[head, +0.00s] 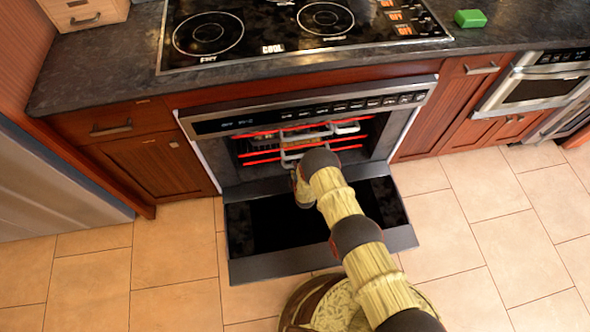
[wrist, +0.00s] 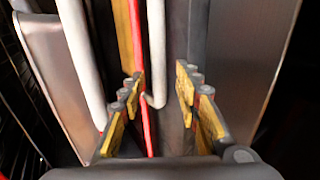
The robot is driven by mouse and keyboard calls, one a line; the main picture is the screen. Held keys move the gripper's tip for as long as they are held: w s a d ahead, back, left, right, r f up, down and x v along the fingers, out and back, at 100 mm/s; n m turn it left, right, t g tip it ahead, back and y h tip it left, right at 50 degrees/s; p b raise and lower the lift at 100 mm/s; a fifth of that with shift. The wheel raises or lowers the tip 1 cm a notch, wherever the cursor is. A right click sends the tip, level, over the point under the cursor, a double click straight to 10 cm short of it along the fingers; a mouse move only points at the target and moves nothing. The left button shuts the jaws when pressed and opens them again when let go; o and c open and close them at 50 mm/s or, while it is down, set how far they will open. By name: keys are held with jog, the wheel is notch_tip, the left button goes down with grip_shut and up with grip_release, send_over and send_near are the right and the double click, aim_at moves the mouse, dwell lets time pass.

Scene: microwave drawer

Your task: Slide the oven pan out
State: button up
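The oven (head: 310,112) is open, with its door folded down. Inside, pale handle-like bars (head: 347,128) show between red glowing rods; they seem to belong to the oven pan, whose body is mostly hidden. My gripper (head: 297,172) is at the oven mouth, partly hidden by my own wrist in the head view. In the wrist view my gripper (wrist: 161,92) is open, with yellow-padded fingers on both sides. A bent pale bar (wrist: 156,60) and a red rod (wrist: 137,50) lie in the gap between the fingers. I cannot tell whether either finger touches them.
The lowered oven door (head: 250,236) lies beneath my arm. A stovetop (head: 300,30) and dark counter (head: 110,75) are above, with a green block (head: 470,18) at the right. Wooden cabinets flank the oven. The tiled floor (head: 480,240) at the right is clear.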

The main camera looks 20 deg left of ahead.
jog(key=shift+c, duration=0.4)
jog(key=c, duration=0.8)
jog(key=shift+s, duration=0.1)
